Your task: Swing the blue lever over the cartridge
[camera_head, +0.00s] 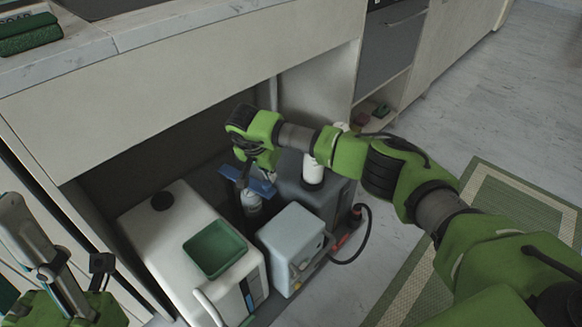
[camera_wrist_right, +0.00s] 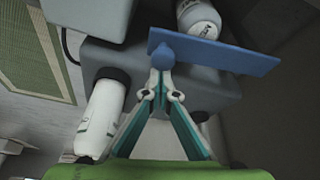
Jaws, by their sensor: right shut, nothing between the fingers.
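The blue lever (camera_head: 262,187) is a flat bar above the cartridge area in the cabinet. In the right wrist view the lever (camera_wrist_right: 225,56) is a broad blue plate with a round knob at its left part. A white-and-grey cylinder (camera_head: 251,204), which looks like the cartridge, stands below the lever; its labelled body (camera_wrist_right: 199,20) shows partly behind the plate. My right gripper (camera_head: 243,176) is shut and empty, its tips (camera_wrist_right: 162,78) at the lever's knob; whether they touch is unclear. My left gripper is at the lower left, its fingers not clear.
A white machine with a green tray (camera_head: 214,249) and a grey box (camera_head: 292,240) stand close in front. A white bottle (camera_head: 313,170) is beside my right arm. The counter (camera_head: 180,22) overhangs the cabinet. Open floor lies to the right.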

